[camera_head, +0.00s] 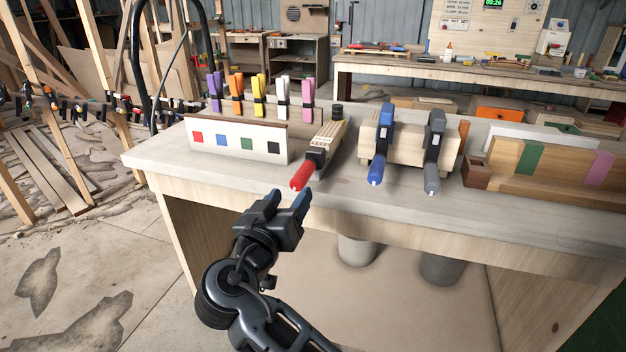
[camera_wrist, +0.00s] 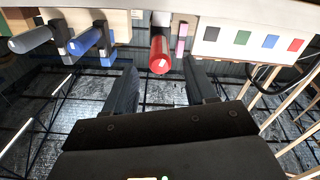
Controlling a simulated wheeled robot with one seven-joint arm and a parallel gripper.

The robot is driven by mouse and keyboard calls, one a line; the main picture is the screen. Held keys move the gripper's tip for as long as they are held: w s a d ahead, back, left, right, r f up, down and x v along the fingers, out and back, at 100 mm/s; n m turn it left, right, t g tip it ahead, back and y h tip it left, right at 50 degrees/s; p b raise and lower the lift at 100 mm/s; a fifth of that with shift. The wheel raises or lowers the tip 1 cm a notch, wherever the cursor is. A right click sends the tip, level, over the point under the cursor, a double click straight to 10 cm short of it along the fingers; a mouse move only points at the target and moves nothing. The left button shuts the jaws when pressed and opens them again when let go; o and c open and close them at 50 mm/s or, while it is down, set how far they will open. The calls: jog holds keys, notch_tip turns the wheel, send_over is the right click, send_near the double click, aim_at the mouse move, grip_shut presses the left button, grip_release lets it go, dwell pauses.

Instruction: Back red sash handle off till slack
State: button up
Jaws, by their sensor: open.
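The red sash handle (camera_head: 303,175) sticks out toward me past the front edge of the bench, at the end of a black clamp head (camera_head: 317,153) on a light wooden stack. My gripper (camera_head: 289,196) is open and empty, just in front of and below the red handle. In the wrist view the red handle (camera_wrist: 160,54) shows end-on, beyond and between the two fingers of my gripper (camera_wrist: 162,80), with a gap between it and each finger. I cannot tell how tightly the clamp is set.
A blue-handled clamp (camera_head: 379,145) and a grey-handled clamp (camera_head: 433,150) hold a wooden block right of the red one. A white panel with coloured squares (camera_head: 234,145) stands to the left. A board with green and pink bands (camera_head: 560,165) lies at the right.

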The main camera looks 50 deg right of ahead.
aim_at(302, 179)
jog(key=shift+p+x, duration=0.8)
jog(key=shift+x, duration=3.05)
